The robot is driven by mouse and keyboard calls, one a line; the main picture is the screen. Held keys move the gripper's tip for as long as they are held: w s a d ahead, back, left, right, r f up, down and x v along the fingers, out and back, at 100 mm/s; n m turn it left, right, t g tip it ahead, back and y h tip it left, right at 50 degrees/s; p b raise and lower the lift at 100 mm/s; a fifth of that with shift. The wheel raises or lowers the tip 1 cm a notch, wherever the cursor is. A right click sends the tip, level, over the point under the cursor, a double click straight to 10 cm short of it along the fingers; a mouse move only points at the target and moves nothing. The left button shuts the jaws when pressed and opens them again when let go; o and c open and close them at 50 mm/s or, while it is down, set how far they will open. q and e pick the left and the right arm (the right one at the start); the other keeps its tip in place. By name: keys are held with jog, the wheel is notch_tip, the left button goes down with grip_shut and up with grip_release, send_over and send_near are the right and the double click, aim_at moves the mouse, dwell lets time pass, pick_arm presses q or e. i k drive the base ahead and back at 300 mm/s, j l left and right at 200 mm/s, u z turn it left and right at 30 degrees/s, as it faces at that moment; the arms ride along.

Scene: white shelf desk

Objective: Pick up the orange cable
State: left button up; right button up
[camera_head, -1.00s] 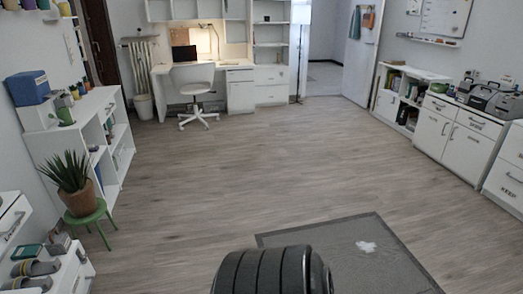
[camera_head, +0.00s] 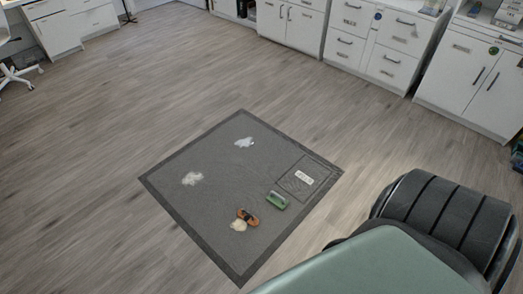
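A small orange-brown coiled thing, which looks like the orange cable (camera_head: 248,217), lies on the dark grey floor mat (camera_head: 200,220) near its front edge. It is too small to make out in detail. A pale patch (camera_head: 238,225) touches its lower left side. Neither of my grippers shows in the head view, only parts of my own body at the lower right.
A green brush-like thing (camera_head: 277,200) lies right of the orange one. White patches (camera_head: 192,179) mark the mat, and a labelled square (camera_head: 308,177) is at its right. White cabinets (camera_head: 372,40) line the back. The wooden floor (camera_head: 110,120) around the mat is clear.

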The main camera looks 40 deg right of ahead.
aim_at(246, 217)
jog(key=z, duration=1.15)
jog(key=i+l+u, duration=0.2)
jog(key=i+l, duration=0.15)
jog(key=i+l+u, duration=0.2)
jog(key=i+l, duration=0.15)
jog(key=l, duration=0.25)
